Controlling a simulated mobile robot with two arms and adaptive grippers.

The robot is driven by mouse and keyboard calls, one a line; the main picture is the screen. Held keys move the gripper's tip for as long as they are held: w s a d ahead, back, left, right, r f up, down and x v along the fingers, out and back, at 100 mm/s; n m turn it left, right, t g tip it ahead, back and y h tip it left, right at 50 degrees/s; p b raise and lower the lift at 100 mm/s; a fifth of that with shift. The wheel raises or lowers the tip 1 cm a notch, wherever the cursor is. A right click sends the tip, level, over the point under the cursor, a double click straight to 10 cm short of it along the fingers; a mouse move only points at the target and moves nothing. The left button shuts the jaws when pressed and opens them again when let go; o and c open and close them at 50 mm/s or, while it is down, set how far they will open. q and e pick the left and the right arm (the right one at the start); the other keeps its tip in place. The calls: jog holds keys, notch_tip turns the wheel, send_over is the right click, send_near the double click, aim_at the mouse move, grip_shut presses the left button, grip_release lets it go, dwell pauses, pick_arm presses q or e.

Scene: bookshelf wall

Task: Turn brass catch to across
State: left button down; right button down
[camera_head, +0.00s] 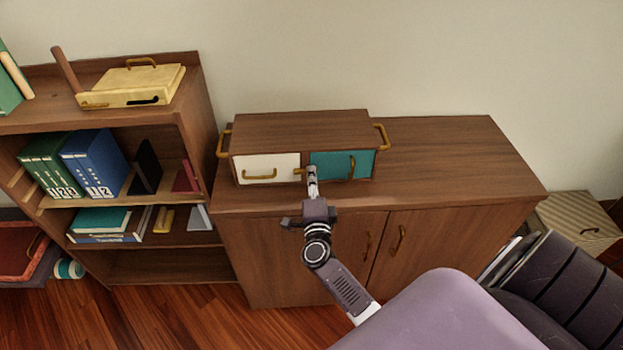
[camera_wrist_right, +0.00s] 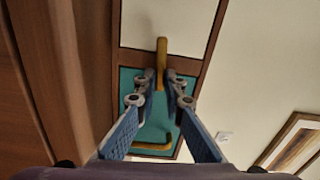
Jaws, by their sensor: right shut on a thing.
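The brass catch (camera_head: 299,171) is a small bar on the front of the wooden box (camera_head: 300,130), at the divider between a white panel (camera_head: 262,162) and a teal panel (camera_head: 333,160). In the right wrist view the brass catch (camera_wrist_right: 161,55) reaches over the dark divider onto both panels, so it lies across. My right gripper (camera_head: 312,170) is at the box front, shut on the catch. Its two fingers (camera_wrist_right: 162,82) stand on either side of the catch's teal-side end and partly hide it. My left gripper is out of view.
The box stands on a wooden cabinet (camera_head: 450,160) with bare top to the right. The teal panel has a brass handle (camera_head: 351,167), the white one another (camera_head: 260,177). A bookshelf (camera_head: 195,110) with binders stands left. A striped box (camera_head: 578,222) is at right.

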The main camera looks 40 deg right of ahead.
jog(key=shift+f+m, duration=0.15)
jog(key=shift+m, duration=0.45)
jog(key=c, duration=2)
grip_release()
jog(key=v, duration=1.2)
jog(key=shift+f, duration=0.1)
